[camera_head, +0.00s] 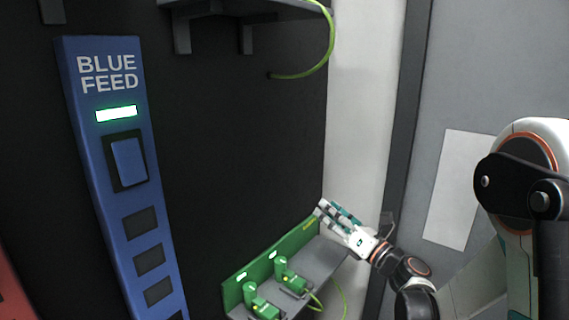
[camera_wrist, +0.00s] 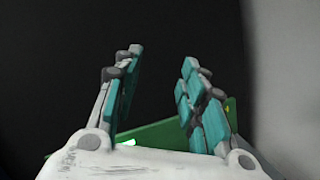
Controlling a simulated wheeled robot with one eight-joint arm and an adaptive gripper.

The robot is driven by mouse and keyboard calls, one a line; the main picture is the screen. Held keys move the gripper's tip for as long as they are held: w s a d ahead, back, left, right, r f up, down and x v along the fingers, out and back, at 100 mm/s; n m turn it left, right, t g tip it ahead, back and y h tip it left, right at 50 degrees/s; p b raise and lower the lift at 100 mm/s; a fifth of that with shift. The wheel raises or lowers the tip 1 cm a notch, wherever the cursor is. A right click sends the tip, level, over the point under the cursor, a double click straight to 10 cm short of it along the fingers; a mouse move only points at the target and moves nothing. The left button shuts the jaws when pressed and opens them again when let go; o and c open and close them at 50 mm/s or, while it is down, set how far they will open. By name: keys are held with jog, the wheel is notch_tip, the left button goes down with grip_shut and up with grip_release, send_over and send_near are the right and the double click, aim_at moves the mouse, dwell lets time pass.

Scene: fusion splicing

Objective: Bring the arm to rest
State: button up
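My gripper (camera_head: 330,213) is in the lower right of the head view, at the right end of the green-backed shelf unit. Its fingers point up and to the left. In the wrist view my gripper (camera_wrist: 155,85) shows two teal-padded fingers spread apart with nothing between them. Part of the green panel (camera_wrist: 165,133) shows beyond the fingers in the wrist view. My arm reaches in from the right side of the head view.
Two green connectors (camera_head: 262,303) (camera_head: 290,275) sit on the grey ledge (camera_head: 322,260), with a yellow-green cable (camera_head: 344,300) beside them. A blue panel (camera_head: 112,180) reads "BLUE FEED" with a lit green lamp (camera_head: 117,113). A dark shelf (camera_head: 230,8) hangs above with another cable (camera_head: 331,45).

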jog(key=s+d+r+m+t+h, duration=0.1)
jog(key=s+d+r+m+h, duration=0.15)
jog(key=d+m+h, duration=0.4)
jog(key=s+d+r+m+h, duration=0.1)
jog(key=d+r+m+h, duration=0.2)
jog(key=m, duration=0.7)
jog(key=s+d+r+m+t+h, duration=0.1)
jog(key=s+d+r+m+h, duration=0.15)
jog(key=r+m+h, duration=0.4)
jog(key=s+a+f+m+g+y, duration=0.1)
jog(key=s+f+m+g, duration=0.4)
jog(key=s, duration=0.8)
jog(key=s+a+f+m+g+y, duration=0.2)
jog(key=s+f+m+g, duration=0.3)
jog(key=s+f+m, duration=0.5)
jog(key=s+a+f, duration=0.1)
jog(key=s+f, duration=0.1)
jog(key=s, duration=0.1)
jog(key=shift+s+a+g, duration=0.15)
jog(key=shift+a+g, duration=0.15)
jog(key=shift+g, duration=0.1)
